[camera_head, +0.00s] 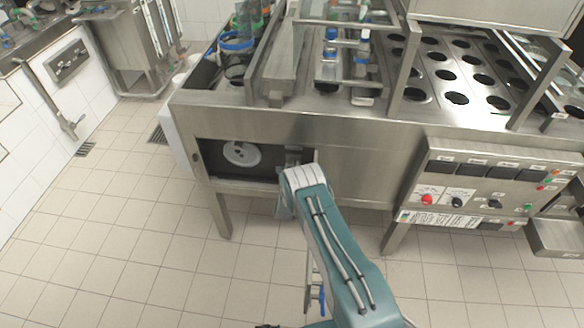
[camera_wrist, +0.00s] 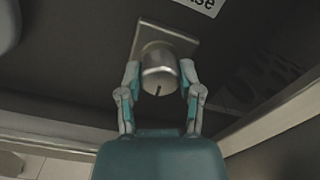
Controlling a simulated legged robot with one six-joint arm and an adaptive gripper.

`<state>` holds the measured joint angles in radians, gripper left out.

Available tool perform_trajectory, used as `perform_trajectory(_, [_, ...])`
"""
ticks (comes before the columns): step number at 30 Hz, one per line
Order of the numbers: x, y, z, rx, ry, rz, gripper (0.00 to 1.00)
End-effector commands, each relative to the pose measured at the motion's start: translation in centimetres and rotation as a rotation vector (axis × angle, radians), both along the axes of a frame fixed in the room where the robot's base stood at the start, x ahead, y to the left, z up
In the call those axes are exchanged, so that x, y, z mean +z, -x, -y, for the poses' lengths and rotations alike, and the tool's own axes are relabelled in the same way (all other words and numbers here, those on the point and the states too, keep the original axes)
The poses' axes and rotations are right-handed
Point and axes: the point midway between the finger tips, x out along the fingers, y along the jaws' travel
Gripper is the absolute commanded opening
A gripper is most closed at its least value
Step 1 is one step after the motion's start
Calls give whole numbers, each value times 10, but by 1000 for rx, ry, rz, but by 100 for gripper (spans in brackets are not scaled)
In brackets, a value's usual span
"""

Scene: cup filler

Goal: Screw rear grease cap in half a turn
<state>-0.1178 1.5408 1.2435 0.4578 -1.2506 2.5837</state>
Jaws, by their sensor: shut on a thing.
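The grease cap (camera_wrist: 159,70) is a metal cylinder with a dark line on its face, mounted on a square metal plate (camera_wrist: 187,44) in the wrist view. My gripper (camera_wrist: 159,82) has one teal and grey finger on each side of the cap and is shut on it. In the head view my teal and white arm reaches to the opening in the machine's front, and my gripper is mostly hidden behind the arm there. Part of a white label shows above the plate in the wrist view.
The cup filler (camera_head: 340,127) has a dark recess (camera_head: 210,155) with a white round part (camera_head: 241,154) left of my arm. A control panel (camera_head: 490,190) with knobs is to the right. The machine's legs (camera_head: 220,216) stand on tiles; the floor at left is clear.

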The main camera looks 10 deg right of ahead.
Motion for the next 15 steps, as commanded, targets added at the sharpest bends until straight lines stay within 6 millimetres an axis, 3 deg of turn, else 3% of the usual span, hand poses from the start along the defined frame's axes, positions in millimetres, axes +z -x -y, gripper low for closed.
perform_trajectory(1, [-8, 4, 1, -1, -30, -9, 0])
perform_trajectory(15, [-9, 5, 0, -1, -194, 43, 0])
